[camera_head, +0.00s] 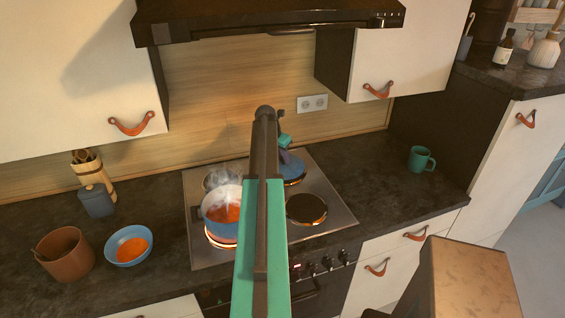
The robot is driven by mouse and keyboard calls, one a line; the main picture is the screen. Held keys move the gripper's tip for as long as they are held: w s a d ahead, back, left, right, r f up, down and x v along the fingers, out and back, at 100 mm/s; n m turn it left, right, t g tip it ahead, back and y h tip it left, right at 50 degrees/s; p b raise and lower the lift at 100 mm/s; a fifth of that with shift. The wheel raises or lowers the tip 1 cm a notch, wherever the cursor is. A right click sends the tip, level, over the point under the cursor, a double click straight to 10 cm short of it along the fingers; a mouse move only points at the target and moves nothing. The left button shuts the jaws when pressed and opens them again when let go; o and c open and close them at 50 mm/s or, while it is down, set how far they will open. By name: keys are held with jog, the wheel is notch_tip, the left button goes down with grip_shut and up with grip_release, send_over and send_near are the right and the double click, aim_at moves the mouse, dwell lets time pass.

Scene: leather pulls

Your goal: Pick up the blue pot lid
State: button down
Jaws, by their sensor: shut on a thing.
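The blue pot lid (295,174) shows as a blue disc at the back right of the stovetop. My arm hides its left part. My gripper (286,157) is at the top of the lid, partly hidden behind my arm, and is shut on it. I cannot tell whether the lid touches the burner or is just above it. The blue pot (219,224) stands uncovered on the front left burner, with orange-red food and steam in it. My arm covers its right side.
The stovetop (338,216) has a bare front right burner (306,209). A range hood (270,18) hangs above. A green mug (421,159) stands at right. A blue bowl (121,236), brown pot (64,254), blue jar (96,201) and utensil holder (93,172) stand at left.

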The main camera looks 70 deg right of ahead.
aim_at(282, 159)
jog(key=shift+r, duration=0.2)
jog(key=shift+r+b, duration=1)
jog(key=shift+r, duration=0.35)
jog(key=shift+s+a+r, duration=0.1)
jog(key=shift+a+r, duration=0.05)
jog(key=shift+a, duration=0.05)
jog(key=s+a+b, duration=0.2)
jog(key=s+a, duration=0.1)
jog(key=a, duration=0.4)
jog(key=s+a+r+b, duration=0.1)
jog(key=s+a+b, duration=0.2)
jog(key=a, duration=0.4)
jog(key=shift+s+r, duration=0.3)
jog(key=shift+s, duration=0.05)
jog(key=shift+s, duration=0.1)
